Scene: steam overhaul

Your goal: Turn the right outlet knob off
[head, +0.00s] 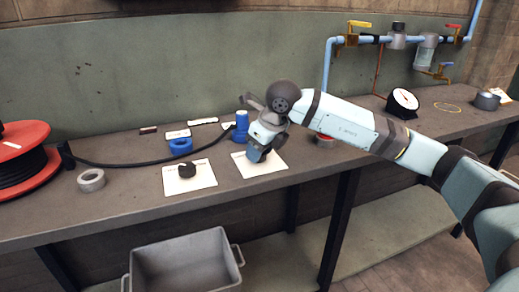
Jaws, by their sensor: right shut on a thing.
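Two white cards lie side by side on the bench. A dark round knob (188,172) stands on the left card (204,184). My right gripper (257,156) points down over the right card (278,163) and is shut on what seems to be the right outlet knob. The fingers hide that knob, so its turn angle cannot be seen. My right arm reaches in from the right side of the picture. My left gripper is not in view.
A blue bottle-like part (241,122) and a blue ring (180,146) stand close behind the cards. A grey crate (185,262) sits below. Piping (375,38) is at right.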

